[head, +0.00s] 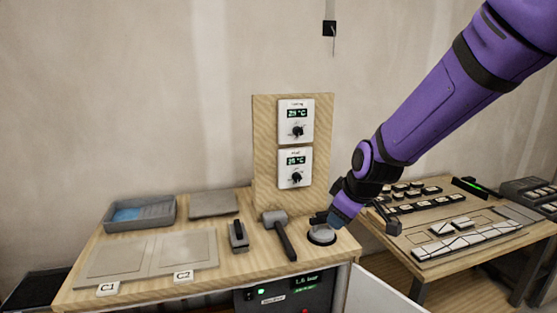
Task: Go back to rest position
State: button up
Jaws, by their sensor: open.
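My gripper (328,219) is at the end of my purple arm, low over the right end of the wooden bench (250,262). It is beside and just above a round, dark-rimmed grey disc-like object (322,236). The fingers are small and partly hidden in this view. I see nothing held between them. I cannot tell whether the gripper touches the round object.
A mallet (279,234), a small block tool (238,236), slabs labelled C1 and C2 (150,256), and a grey bin (140,213) lie on the bench. A dial panel (263,150) stands behind. A second table (410,250) with tiles is at right.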

jog(key=s+d+r+m, duration=0.3)
jog(key=s+d+r, duration=0.1)
jog(key=s, duration=0.4)
jog(key=s+d+r+m+h, duration=0.1)
jog(key=s+d+r+m, duration=0.3)
jog(key=s, duration=0.5)
jog(key=s+d+r+m+h, duration=0.1)
jog(key=s+d+r+m, duration=0.2)
jog(key=s+d+r, duration=0.3)
jog(key=s+d, duration=0.2)
jog(key=s, duration=0.1)
jog(key=shift+r, duration=0.2)
dwell(0.5)
